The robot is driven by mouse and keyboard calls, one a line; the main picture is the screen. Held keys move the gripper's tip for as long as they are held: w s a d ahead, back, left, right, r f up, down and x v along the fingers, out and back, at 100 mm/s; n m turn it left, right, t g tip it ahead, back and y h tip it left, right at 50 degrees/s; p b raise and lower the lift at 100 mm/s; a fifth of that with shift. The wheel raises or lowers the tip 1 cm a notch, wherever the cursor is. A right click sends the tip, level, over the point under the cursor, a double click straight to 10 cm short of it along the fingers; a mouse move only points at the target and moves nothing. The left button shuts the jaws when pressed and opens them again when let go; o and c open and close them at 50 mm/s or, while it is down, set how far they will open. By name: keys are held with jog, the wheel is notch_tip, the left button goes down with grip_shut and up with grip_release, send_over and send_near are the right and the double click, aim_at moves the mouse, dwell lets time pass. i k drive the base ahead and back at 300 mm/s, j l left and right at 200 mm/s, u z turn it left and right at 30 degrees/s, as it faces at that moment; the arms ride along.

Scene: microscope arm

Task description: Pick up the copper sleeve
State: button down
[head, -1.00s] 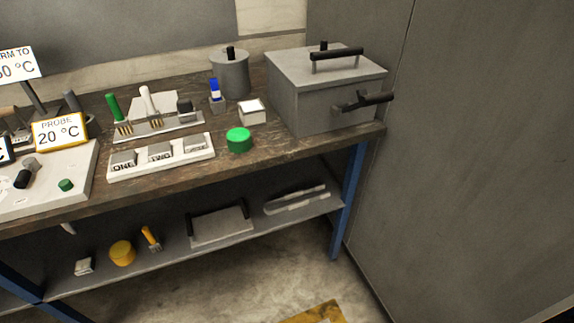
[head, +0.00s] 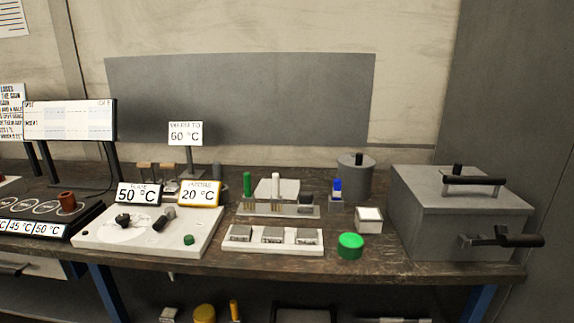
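In the head view, a small copper-brown cylinder (head: 67,201), which looks like the copper sleeve, stands upright at the left. It is on the right end of a dark panel (head: 40,222) marked with pale rings, with temperature labels along its front. My gripper is not in view, so I cannot see whether it is open or shut.
Right of the panel is a white plate unit (head: 95,240) with knobs and temperature signs. A monitor (head: 69,120) stands behind the panel. A green round container (head: 350,246) and a grey lidded box (head: 455,215) are further right. Little bench top is bare.

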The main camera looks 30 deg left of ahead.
aim_at(67, 199)
jog(key=u, duration=1.9)
